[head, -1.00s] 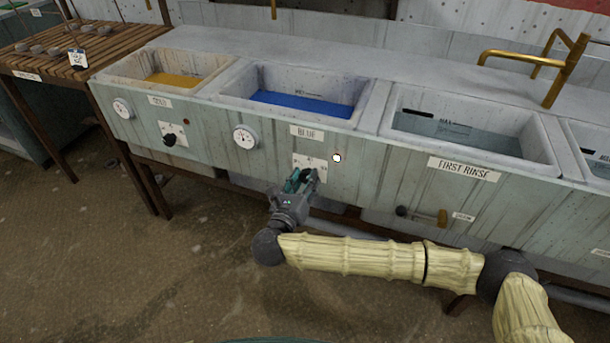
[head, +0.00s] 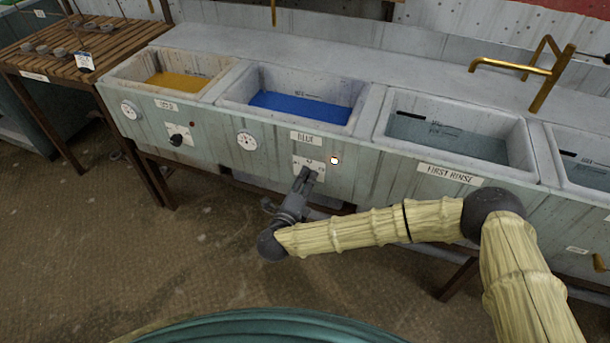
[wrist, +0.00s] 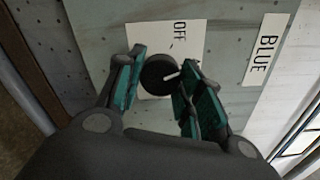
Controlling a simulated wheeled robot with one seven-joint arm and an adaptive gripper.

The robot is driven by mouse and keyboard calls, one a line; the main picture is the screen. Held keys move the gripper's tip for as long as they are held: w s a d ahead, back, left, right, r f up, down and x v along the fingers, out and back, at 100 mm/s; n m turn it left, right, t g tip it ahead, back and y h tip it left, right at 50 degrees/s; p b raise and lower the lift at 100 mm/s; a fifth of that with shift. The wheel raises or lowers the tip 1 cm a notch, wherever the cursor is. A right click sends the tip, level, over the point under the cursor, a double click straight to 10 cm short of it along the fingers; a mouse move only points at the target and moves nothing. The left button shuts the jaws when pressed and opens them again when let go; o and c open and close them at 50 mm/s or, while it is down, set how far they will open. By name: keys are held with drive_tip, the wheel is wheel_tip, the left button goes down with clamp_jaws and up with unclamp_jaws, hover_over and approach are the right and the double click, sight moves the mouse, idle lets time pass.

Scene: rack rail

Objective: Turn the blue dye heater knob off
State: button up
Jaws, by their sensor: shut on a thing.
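The blue dye heater knob (wrist: 157,74) is round and black with a white pointer line. In the wrist view the line points right and slightly up, away from the OFF lettering on its white plate (wrist: 180,38). My gripper (wrist: 160,82) has one teal-padded finger on each side of the knob and is shut on it. In the head view my gripper (head: 308,175) reaches the white plate (head: 303,162) under the BLUE label (head: 306,138), and it hides the knob there. The blue dye basin (head: 300,108) is above.
A small round lamp (head: 335,160) sits right of the plate. A white dial (head: 247,141) is up to the left. The yellow basin's black knob (head: 176,139) is farther left. The FIRST RINSE basin (head: 455,135) is to the right. Open floor lies in front.

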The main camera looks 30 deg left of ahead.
drive_tip(key=n+p, duration=0.2)
drive_tip(key=n, duration=0.1)
drive_tip(key=shift+r+n, duration=0.2)
drive_tip(key=shift+n, duration=0.1)
drive_tip(key=shift+f+n+p, duration=0.15)
drive_tip(key=shift+n+p, duration=0.85)
drive_tip(key=shift+n, duration=0.9)
drive_tip(key=o, duration=1)
drive_tip(key=v, duration=0.7)
drive_tip(key=shift+s, duration=0.3)
drive_tip(key=shift+d, duration=0.1)
